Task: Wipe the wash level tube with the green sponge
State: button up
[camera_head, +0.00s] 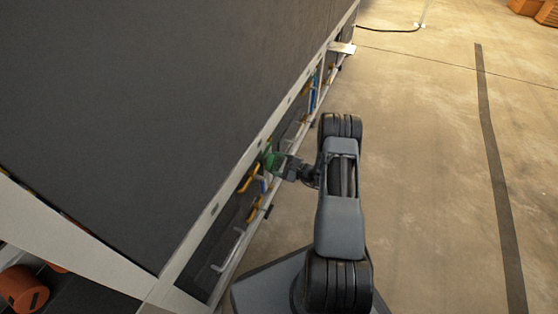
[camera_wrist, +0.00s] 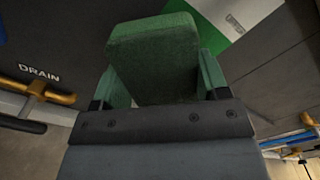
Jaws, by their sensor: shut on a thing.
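My gripper (camera_wrist: 160,82) is shut on the green sponge (camera_wrist: 155,52), which sits between its two green-padded fingers and sticks out ahead of them. In the head view, my gripper (camera_head: 279,166) reaches left into the open side of the machine, with a bit of green at its tip; there I cannot tell sponge from finger pads. I cannot pick out the wash level tube for certain in either view. The sponge hides part of the grey panel behind it in the wrist view, so I cannot tell whether it touches anything.
The large dark machine (camera_head: 200,90) fills the left. Yellow handles (camera_head: 250,178) and pipes line its recess. In the wrist view, a yellow-handled valve (camera_wrist: 40,90) sits beneath the word DRAIN, and a green-and-white label (camera_wrist: 228,22) shows behind the sponge. Concrete floor (camera_head: 430,160) is clear at right.

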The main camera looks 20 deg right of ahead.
jog(key=shift+s+a+y, duration=0.15)
jog(key=shift+a+y, duration=0.15)
jog(key=shift+s+d, duration=0.1)
jog(key=v, duration=0.4)
jog(key=shift+s+d, duration=0.1)
jog(key=shift+d, duration=0.25)
jog(key=shift+s+d, duration=0.4)
jog(key=shift+s, duration=0.05)
jog(key=shift+v, duration=1.45)
jog(key=shift+r, duration=0.1)
